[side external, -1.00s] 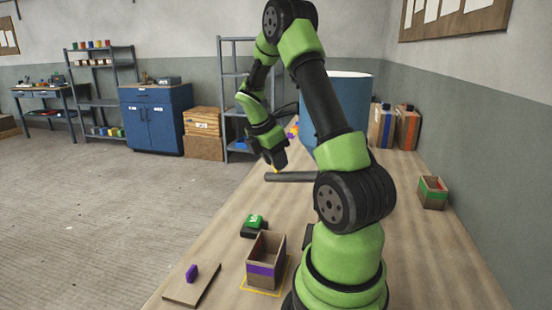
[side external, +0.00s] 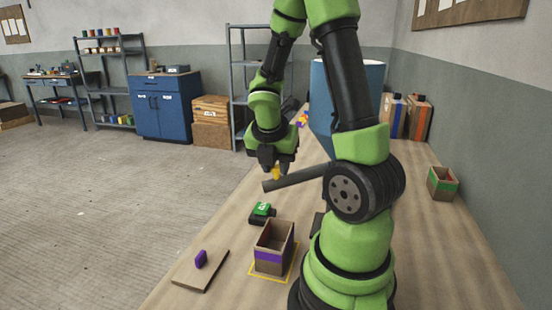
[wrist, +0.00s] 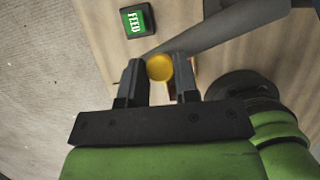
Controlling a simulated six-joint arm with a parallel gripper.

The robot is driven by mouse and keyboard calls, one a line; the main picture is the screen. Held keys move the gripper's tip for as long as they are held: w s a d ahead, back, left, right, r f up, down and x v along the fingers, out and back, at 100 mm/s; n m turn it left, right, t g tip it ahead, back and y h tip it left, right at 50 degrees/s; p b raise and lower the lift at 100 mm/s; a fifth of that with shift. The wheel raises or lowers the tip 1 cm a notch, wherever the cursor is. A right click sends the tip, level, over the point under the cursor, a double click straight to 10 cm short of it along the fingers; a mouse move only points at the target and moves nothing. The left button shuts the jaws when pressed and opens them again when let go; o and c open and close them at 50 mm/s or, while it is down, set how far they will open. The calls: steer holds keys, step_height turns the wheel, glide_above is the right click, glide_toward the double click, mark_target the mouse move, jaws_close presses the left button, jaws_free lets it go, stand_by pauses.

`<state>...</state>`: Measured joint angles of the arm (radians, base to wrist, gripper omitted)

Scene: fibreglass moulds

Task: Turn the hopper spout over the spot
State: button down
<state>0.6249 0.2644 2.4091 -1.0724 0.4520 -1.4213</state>
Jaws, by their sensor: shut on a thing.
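The grey spout (side external: 300,178) is a long tube reaching out to the left from behind my arm, level above the table. A yellow knob (wrist: 159,67) stands near its free end. My gripper (side external: 276,169) is shut on this knob; in the wrist view the two fingers (wrist: 156,78) flank it. The blue hopper (side external: 321,100) stands behind, partly hidden by my arm. The spot is a yellow outlined square (side external: 258,274) on the table, with an open wooden box (side external: 267,257) with a purple band on it. The spout's free end is behind the box in the side view.
A black pad with a green FEED button (side external: 262,209) sits between spout and box; it also shows in the wrist view (wrist: 136,20). A board (side external: 200,271) with a purple piece (side external: 201,259) lies front left. A green-banded box (side external: 442,184) stands far right.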

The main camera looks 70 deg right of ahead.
steer(key=shift+s+a+n, duration=0.25)
steer(key=shift+a+n, duration=0.25)
steer(key=shift+a, duration=0.05)
steer(key=c, duration=0.9)
jaws_free()
steer(key=shift+o, duration=0.2)
steer(key=shift+a+r, duration=0.1)
steer(key=shift+r, duration=0.5)
steer(key=v, duration=0.8)
steer(key=shift+s+a+r, duration=0.15)
steer(key=shift+a+r, duration=0.15)
